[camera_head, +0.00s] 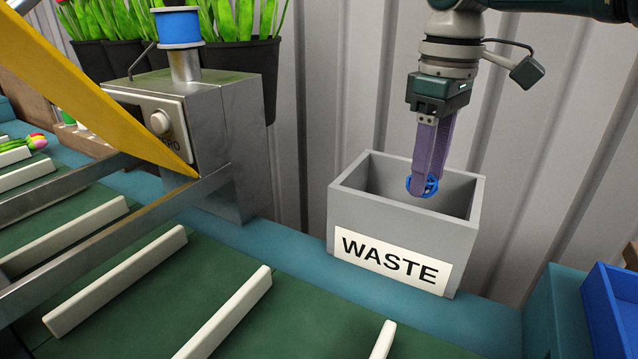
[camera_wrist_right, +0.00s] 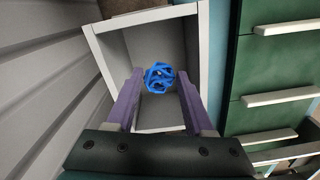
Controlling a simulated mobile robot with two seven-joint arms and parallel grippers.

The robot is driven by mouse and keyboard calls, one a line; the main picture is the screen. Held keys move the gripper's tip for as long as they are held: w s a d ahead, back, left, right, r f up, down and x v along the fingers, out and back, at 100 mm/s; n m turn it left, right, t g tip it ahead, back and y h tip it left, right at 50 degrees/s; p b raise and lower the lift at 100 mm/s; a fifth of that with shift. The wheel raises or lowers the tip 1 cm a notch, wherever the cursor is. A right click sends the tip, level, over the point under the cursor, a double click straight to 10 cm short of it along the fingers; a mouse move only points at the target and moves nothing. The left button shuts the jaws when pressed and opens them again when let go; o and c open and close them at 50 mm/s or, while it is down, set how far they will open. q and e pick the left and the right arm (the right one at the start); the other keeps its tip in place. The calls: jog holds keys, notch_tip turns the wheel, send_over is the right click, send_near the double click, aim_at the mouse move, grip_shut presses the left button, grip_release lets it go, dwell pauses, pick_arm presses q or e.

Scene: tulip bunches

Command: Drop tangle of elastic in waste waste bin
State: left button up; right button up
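The tangle of elastic (camera_head: 422,186) is a small blue knotted ball at the tips of my right gripper (camera_head: 424,190). In the right wrist view the tangle (camera_wrist_right: 159,77) sits between the two purple fingertips, and the gripper (camera_wrist_right: 159,82) appears shut on it. The fingers point down into the mouth of the grey waste bin (camera_head: 345,205), with the tangle at about rim height over the opening. The bin is an open box with a white WASTE label; its inside (camera_wrist_right: 150,40) looks empty around the tangle. My left gripper is not in view.
A green conveyor with white slats (camera_head: 130,270) runs in front of the bin. A metal machine (camera_head: 225,140) with a blue spool (camera_head: 178,27) stands to the left. A blue crate (camera_head: 610,310) is at the right. A corrugated wall (camera_head: 330,80) is close behind.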

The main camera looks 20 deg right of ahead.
jog(key=o, duration=0.4)
jog(key=shift+r, duration=0.1)
notch_tip(320, 180, up, 10)
jog(key=shift+f+p, duration=0.1)
jog(key=shift+p, duration=0.8)
jog(key=shift+a+f, duration=0.1)
